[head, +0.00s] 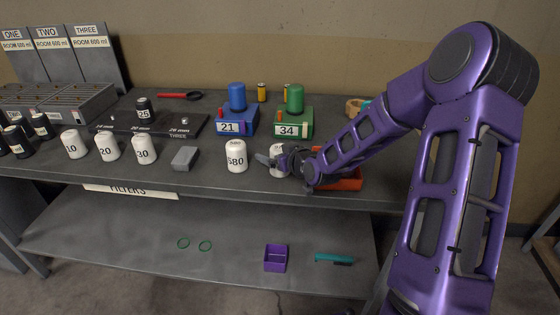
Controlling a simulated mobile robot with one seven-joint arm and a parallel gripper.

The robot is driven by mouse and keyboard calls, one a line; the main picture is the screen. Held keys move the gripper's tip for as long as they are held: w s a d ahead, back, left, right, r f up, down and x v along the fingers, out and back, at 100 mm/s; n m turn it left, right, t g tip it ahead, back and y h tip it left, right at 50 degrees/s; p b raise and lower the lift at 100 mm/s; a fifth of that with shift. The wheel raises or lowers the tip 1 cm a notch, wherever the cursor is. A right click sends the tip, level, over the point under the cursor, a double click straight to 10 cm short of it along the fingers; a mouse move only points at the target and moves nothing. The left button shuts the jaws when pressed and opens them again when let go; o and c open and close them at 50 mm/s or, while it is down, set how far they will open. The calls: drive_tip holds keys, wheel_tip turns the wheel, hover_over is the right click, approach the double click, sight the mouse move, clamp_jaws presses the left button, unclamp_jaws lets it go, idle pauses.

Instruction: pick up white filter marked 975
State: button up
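A white filter (277,147) stands on the grey bench top, right of the middle. My gripper (277,162) is at this filter, in front of it and around its sides as far as I can see. The gripper covers most of the filter, so its marking is hidden and I cannot read 975. I cannot tell whether the fingers touch it or are shut on it. Another white filter (237,157), with a number that looks like 580, stands upright just to the left, apart from the gripper.
White filters marked 10 (71,145), 20 (107,148) and 30 (144,151) stand left, beside a grey block (185,158). An orange-red tray (342,181) lies right, partly behind my arm. Blue box 21 (236,125) and green box 34 (292,126) stand behind.

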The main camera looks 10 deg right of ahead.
clamp_jaws()
idle(0.4)
drive_tip(key=shift+r, duration=0.1)
